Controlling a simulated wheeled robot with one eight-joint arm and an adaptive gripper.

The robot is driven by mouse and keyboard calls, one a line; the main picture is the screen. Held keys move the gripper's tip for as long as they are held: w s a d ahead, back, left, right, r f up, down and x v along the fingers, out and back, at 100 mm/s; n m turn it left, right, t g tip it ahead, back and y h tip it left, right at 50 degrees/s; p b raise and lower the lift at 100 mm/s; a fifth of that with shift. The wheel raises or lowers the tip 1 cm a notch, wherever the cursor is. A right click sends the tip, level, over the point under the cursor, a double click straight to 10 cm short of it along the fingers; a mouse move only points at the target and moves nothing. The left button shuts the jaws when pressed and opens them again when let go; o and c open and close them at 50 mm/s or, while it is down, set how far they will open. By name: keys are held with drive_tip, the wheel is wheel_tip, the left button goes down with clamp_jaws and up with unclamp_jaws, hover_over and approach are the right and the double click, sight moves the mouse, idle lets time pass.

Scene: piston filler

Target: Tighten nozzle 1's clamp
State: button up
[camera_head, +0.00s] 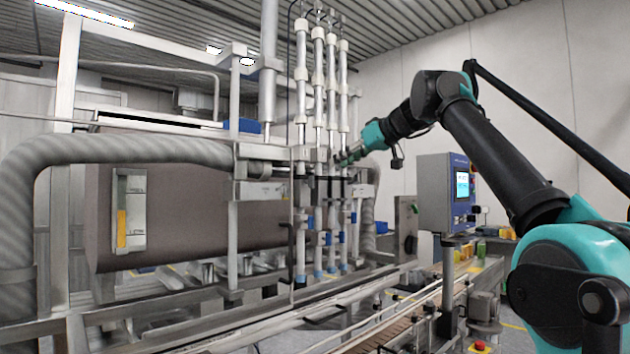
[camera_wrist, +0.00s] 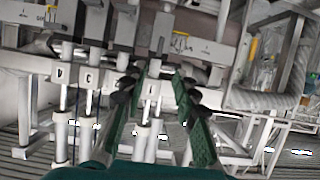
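A row of several upright filling nozzle tubes (camera_head: 318,90) stands at the machine's near end in the head view, with blue-collared lower ends. My gripper (camera_head: 347,157) reaches in from the right, close to the row at the height of the clamp bar. In the wrist view my gripper (camera_wrist: 158,80) has its two green fingers spread apart, with nothing seen held between them. Nozzle 1's clamp handle cannot be told apart clearly; the fingers partly cover that area.
A ribbed grey hose (camera_head: 110,155) and dark hopper drum (camera_head: 200,205) lie left of the nozzles. A control panel (camera_head: 447,193) stands right of them, below my arm. A conveyor (camera_head: 385,325) runs along the front. Steel frame bars crowd the nozzle row.

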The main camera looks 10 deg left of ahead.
sight(311, 182)
drive_tip(key=x, duration=1.2)
drive_tip(key=shift+f, duration=0.2)
drive_tip(key=shift+w+a, duration=0.1)
clamp_jaws()
